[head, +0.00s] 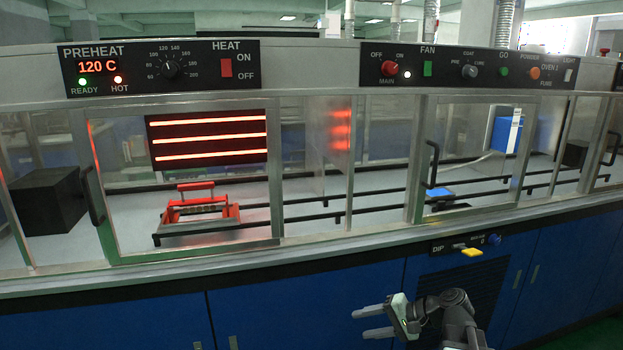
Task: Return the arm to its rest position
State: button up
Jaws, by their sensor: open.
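My gripper (364,322) is at the lower middle of the head view, in front of the blue cabinet doors and below the oven's front ledge. Its two pale fingers point left and stand apart, with nothing between them. My arm folds in from the lower right, and its lower part is cut off by the picture's bottom edge. The gripper appears clear of the cabinet, though the exact gap cannot be told.
A glass-fronted oven line spans the view. A red carrier (200,209) sits behind glass near glowing heater bars (208,138). The preheat panel (162,67) reads 120 C. Door handles (432,165) and a yellow dip lever (471,252) stick out in front.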

jog(key=s+a+f+n+g+h, duration=0.5)
jog(key=s+a+f+h, duration=0.2)
jog(key=f, duration=0.3)
jog(key=s+d+f+n+h, duration=0.1)
jog(key=d+h, duration=0.3)
jog(key=d, duration=0.4)
notch_tip(320, 180, up, 27)
jog(key=p, duration=2.6)
jog(key=shift+a+f+p, duration=0.2)
jog(key=shift+a+p, duration=0.05)
jog(key=shift+p, duration=0.05)
